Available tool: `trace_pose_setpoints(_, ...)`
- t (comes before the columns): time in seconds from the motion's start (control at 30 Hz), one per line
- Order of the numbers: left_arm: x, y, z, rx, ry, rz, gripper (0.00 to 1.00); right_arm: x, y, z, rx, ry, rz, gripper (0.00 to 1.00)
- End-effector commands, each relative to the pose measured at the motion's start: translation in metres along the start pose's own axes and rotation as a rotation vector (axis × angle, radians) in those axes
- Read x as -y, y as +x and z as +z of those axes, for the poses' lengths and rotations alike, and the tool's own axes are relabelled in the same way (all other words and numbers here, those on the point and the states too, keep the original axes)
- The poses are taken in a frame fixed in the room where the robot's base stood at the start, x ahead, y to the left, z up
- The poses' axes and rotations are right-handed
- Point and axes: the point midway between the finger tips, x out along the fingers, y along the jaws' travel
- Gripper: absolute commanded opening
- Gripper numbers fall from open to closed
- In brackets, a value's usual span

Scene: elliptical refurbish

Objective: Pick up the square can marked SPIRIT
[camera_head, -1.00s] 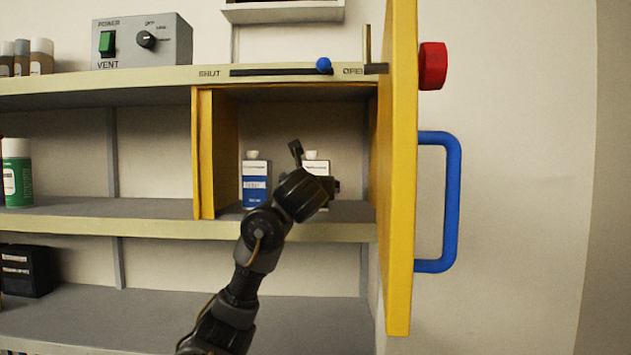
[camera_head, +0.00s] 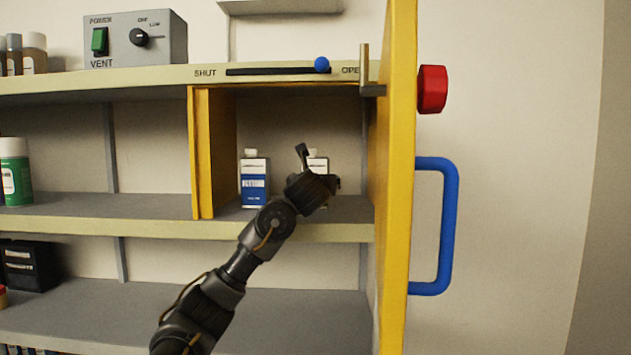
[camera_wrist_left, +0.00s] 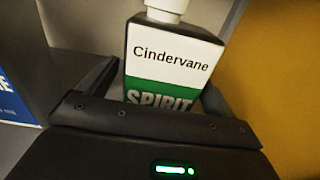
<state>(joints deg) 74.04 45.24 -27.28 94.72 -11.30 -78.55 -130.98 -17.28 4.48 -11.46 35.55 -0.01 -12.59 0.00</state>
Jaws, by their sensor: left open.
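The SPIRIT can (camera_wrist_left: 165,65) is square, white above and green below, with a white cap and the name Cindervane. In the left wrist view it stands between the two fingers of my left gripper (camera_wrist_left: 160,90), which is open around it. In the head view the can (camera_head: 318,165) is in the yellow-sided cupboard, mostly hidden behind my left gripper (camera_head: 320,168). I cannot tell whether a finger touches it. My right gripper is not in view.
A blue and white can (camera_head: 254,182) stands just left of the SPIRIT can; its blue side shows in the left wrist view (camera_wrist_left: 14,95). The yellow door (camera_head: 397,190), with a blue handle (camera_head: 450,225), stands open at the right. A slider with a blue knob (camera_head: 322,65) is above.

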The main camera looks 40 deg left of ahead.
Motion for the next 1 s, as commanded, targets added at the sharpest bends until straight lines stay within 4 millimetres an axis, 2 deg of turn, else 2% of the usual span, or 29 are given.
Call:
trace_pose_setpoints(0.07, 0.0, 0.0, 0.0, 0.0, 0.0, 0.0, 0.86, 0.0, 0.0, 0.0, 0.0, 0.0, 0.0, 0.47)
trace_pose_setpoints(0.5, 0.0, 0.0, 0.0, 0.0, 0.0, 0.0, 0.28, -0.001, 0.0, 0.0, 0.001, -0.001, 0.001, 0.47)
trace_pose_setpoints(0.83, 0.0, -0.001, 0.003, 0.002, -0.002, 0.0, 0.27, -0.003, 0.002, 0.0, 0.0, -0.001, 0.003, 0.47)
trace_pose_setpoints(1.0, 0.001, -0.001, 0.013, 0.003, -0.004, -0.001, 0.27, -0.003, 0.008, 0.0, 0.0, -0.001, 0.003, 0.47)
